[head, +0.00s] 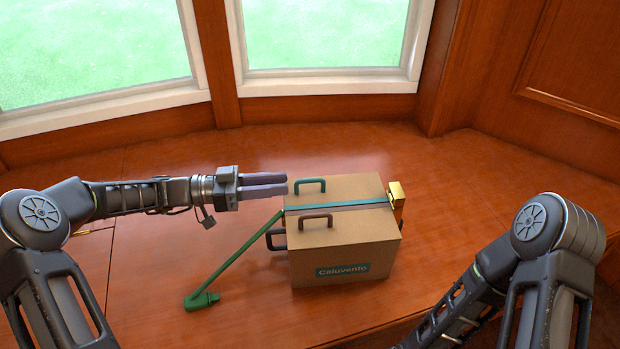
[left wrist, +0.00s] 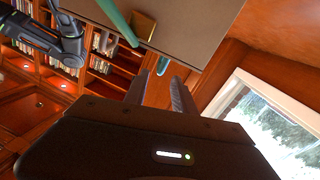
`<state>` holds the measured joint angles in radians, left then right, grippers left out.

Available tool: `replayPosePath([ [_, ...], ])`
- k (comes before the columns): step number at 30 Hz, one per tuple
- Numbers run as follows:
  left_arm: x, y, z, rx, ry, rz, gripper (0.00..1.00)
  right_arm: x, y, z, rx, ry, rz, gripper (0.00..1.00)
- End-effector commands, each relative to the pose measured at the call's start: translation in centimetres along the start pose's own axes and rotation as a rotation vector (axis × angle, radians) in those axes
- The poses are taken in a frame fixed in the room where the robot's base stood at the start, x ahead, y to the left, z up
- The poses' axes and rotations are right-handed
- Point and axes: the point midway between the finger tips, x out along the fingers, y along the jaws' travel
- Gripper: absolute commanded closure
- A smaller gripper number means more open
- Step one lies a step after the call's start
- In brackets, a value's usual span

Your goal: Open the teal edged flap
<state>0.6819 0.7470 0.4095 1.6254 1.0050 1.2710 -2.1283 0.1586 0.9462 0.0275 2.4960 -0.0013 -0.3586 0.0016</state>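A cardboard box (head: 345,255) labelled "Caluvento" stands on the wooden surface with its top closed. Its far top flap (head: 350,187) has a teal edge strip (head: 335,206) and a teal handle (head: 310,181). The near flap (head: 360,222) carries a brown handle (head: 316,216). My left gripper (head: 287,184) is just left of the teal handle, fingers pointing right and slightly apart. In the left wrist view a small teal piece (left wrist: 163,65) shows near the open fingertips (left wrist: 168,78), with no clear contact. My right gripper is outside the views; only its arm shows.
A gold block (head: 396,200) sits at the box's right side. A green bar (head: 235,258) slants from the box's left side down to a green foot (head: 201,300). A dark handle (head: 275,240) juts from the left side. Windows (head: 325,40) stand behind; the surface right is clear.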

Motion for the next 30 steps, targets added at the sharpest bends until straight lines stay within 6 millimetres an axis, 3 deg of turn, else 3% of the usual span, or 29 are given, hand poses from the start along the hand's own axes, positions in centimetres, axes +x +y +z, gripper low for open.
replayPosePath([
  [5,1.2,0.0,0.0,0.0,0.0,0.002,0.68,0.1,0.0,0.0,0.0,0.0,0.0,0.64],
  [18,7.3,0.1,0.0,-0.001,0.001,0.002,0.68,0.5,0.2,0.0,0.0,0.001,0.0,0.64],
  [28,7.8,0.0,0.0,-0.001,0.0,0.0,0.68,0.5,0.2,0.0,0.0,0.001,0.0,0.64],
  [30,7.8,0.0,0.0,0.0,0.0,0.0,0.72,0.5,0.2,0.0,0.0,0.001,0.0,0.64],
])
